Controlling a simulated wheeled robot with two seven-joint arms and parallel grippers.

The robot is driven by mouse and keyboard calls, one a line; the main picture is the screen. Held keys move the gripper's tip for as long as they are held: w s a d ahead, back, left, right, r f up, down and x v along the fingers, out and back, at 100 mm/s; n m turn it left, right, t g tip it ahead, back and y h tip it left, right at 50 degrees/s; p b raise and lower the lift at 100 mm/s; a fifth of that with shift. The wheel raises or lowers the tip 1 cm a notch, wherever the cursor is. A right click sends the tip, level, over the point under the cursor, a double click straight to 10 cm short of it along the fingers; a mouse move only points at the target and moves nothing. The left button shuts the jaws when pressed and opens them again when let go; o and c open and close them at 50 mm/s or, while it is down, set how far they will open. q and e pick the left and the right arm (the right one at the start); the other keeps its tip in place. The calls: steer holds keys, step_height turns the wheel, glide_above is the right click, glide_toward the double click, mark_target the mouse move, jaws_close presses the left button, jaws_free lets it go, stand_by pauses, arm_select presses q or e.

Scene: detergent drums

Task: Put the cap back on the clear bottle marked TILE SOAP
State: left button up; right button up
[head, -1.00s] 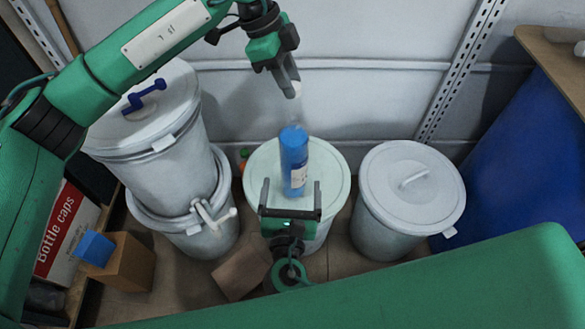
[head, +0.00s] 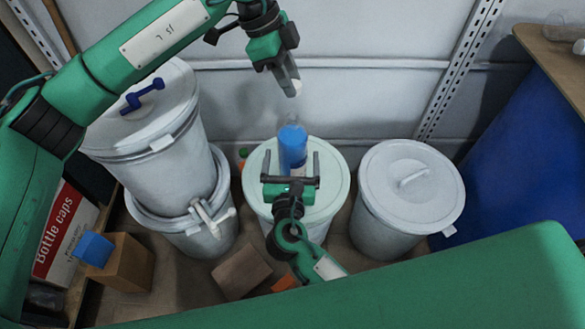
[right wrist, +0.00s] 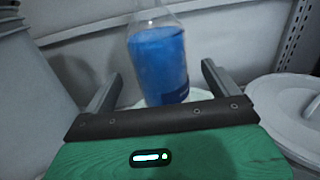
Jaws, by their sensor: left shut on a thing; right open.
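The clear bottle (head: 293,145) holds blue liquid and stands upright on the lid of the middle drum. In the right wrist view the bottle (right wrist: 160,62) is uncut by the fingers, its top out of frame. Its label is hidden from the head view by my right gripper. My right gripper (head: 291,156) is open, low, with one finger on each side of the bottle and gaps to both. My left gripper (head: 291,82) is shut on the small pale cap (head: 297,88), held above the bottle and slightly behind its neck in the picture.
The middle drum (head: 335,190) has a flat pale lid. A lidded drum (head: 410,190) stands right, stacked drums (head: 150,120) left. A blue barrel (head: 530,150) is far right. A cardboard box (head: 130,265) with a blue block (head: 93,249) and a "Bottle caps" box (head: 65,235) are lower left.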

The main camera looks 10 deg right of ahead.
steer(key=shift+x, duration=2.1)
steer(key=c, duration=1.5)
arm_select(q)
glide_above(297, 123)
steer(key=w+a, duration=0.1)
steer(key=shift+w+a+f, duration=0.1)
steer(key=shift+f, duration=1.15)
steer(key=shift+w+a+f, duration=0.1)
steer(key=shift+f, duration=1.1)
arm_select(e)
steer(key=shift+o, duration=0.2)
arm_select(q)
steer(key=shift+f, duration=0.1)
steer(key=shift+f, duration=0.75)
steer(key=shift+f, duration=0.6)
